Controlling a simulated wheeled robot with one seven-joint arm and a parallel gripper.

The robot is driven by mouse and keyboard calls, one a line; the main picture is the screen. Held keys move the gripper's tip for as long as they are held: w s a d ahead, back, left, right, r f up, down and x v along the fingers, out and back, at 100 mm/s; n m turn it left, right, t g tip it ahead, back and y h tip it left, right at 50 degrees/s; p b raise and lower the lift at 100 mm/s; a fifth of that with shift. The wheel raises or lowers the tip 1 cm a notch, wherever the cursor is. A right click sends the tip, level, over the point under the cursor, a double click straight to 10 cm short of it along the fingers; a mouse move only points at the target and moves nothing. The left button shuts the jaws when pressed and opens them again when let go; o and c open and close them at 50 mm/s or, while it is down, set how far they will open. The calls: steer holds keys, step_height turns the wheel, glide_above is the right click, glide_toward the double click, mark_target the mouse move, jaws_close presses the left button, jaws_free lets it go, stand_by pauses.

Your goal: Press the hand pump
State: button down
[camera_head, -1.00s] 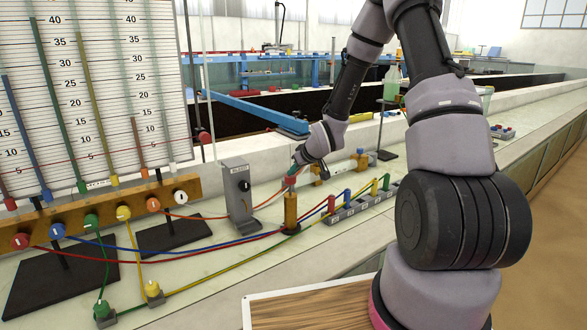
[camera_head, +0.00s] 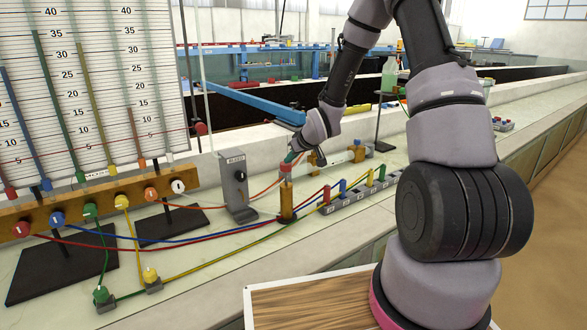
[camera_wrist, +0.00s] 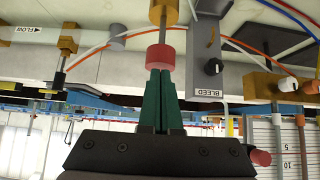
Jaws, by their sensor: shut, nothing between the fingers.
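The hand pump (camera_head: 287,201) is an upright brass cylinder with a red knob (camera_head: 286,170) on top, standing on the bench in the head view. In the wrist view the red knob (camera_wrist: 160,59) sits on a short metal rod that runs into the brass body (camera_wrist: 164,12). My gripper (camera_head: 290,157) is shut, with nothing between its green fingers. The fingertips (camera_wrist: 160,72) are right at the top face of the knob, in line with it. I cannot tell whether they touch or leave a small gap.
A grey BLEED box (camera_head: 237,187) stands just left of the pump. A row of coloured valves (camera_head: 358,189) stands to the right. Coloured tubes (camera_head: 205,241) cross the bench in front. A gauge board (camera_head: 90,90) rises at the left.

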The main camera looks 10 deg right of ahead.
steer(key=v, duration=0.8)
steer(key=shift+s+r, duration=0.2)
steer(key=shift+s, duration=0.05)
stand_by(2.1)
steer(key=s+d+r+m+h, duration=0.25)
steer(key=s+r, duration=0.25)
steer(key=r, duration=0.3)
steer(key=s+d+r+m+h, duration=0.1)
steer(key=s+d+r+m, duration=0.15)
steer(key=s+r, duration=0.4)
steer(key=s+r+m+y, duration=0.1)
steer(key=s+r, duration=0.3)
steer(key=s, duration=0.4)
steer(key=s+r+m+g+y, duration=0.1)
steer(key=s+r+m, duration=0.1)
steer(key=s+r, duration=0.3)
steer(key=s+a, duration=0.1)
steer(key=s, duration=0.2)
steer(key=shift+r+m, duration=0.2)
steer(key=shift+m, duration=0.2)
